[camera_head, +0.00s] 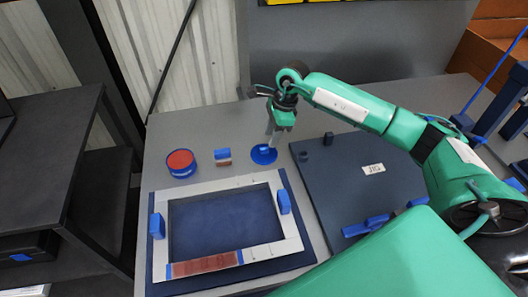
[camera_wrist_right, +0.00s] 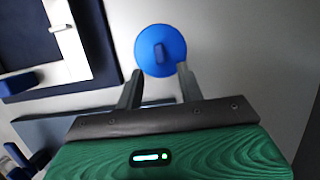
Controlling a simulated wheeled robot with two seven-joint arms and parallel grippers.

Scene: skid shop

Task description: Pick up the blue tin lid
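The blue tin lid (camera_head: 264,155) lies on the grey table, a round disc with a raised grip on top. It also shows in the right wrist view (camera_wrist_right: 174,42), just beyond the fingertips. My right gripper (camera_head: 271,143) points down over the lid. In the right wrist view the two fingers (camera_wrist_right: 160,76) stand apart with nothing between them, so it is open. Whether a finger touches the lid cannot be told. A round blue tin (camera_head: 181,172) with a red top surface stands to the left. My left gripper is not in view.
To the right lies a dark panel (camera_head: 335,190) with small blue parts. Bare table surrounds the lid.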

